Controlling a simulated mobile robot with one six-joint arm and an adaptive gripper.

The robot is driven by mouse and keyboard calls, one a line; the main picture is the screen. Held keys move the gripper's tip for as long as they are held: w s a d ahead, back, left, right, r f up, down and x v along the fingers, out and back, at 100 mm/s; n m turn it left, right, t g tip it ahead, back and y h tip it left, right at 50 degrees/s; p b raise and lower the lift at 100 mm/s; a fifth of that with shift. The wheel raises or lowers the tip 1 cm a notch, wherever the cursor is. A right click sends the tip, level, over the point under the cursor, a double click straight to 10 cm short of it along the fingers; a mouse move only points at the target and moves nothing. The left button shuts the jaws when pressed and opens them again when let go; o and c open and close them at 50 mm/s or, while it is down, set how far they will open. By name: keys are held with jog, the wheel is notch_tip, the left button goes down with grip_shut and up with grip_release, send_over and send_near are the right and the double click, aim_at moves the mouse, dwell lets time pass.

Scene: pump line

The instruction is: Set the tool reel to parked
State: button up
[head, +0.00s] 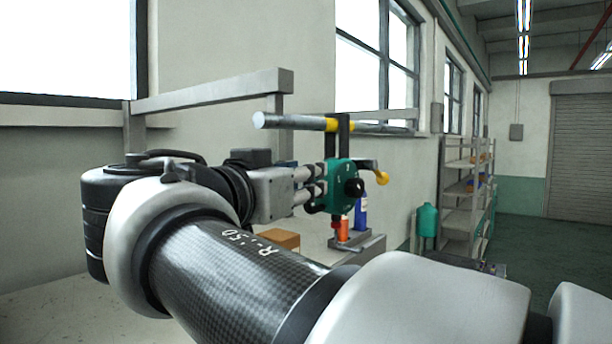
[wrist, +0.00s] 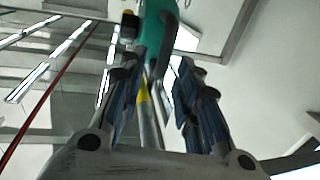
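The tool reel (head: 342,180) is a green body with a black round knob (head: 354,187), hung by a black bracket (head: 343,140) from a grey rail (head: 385,128). A yellow band (head: 332,125) marks the rail at the bracket. A dark lever with a yellow tip (head: 382,178) sticks out on the reel's right. My gripper (head: 324,180) is just left of the reel, its fingers pointing at it. In the wrist view, my gripper's fingers (wrist: 157,66) are spread with nothing clearly between them, and the green reel (wrist: 153,28) shows beyond the tips. Contact cannot be told.
A grey beam frame (head: 215,92) stands behind my arm along the wall. Below the reel are an orange item (head: 343,231), a blue bottle (head: 361,212) and a brown box (head: 279,239). A shelf rack (head: 460,195) and green tank (head: 427,221) stand further right, with open floor beyond.

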jog(key=shift+s, duration=0.1)
jog(key=shift+a, duration=0.1)
jog(key=shift+c, duration=0.7)
grip_shut()
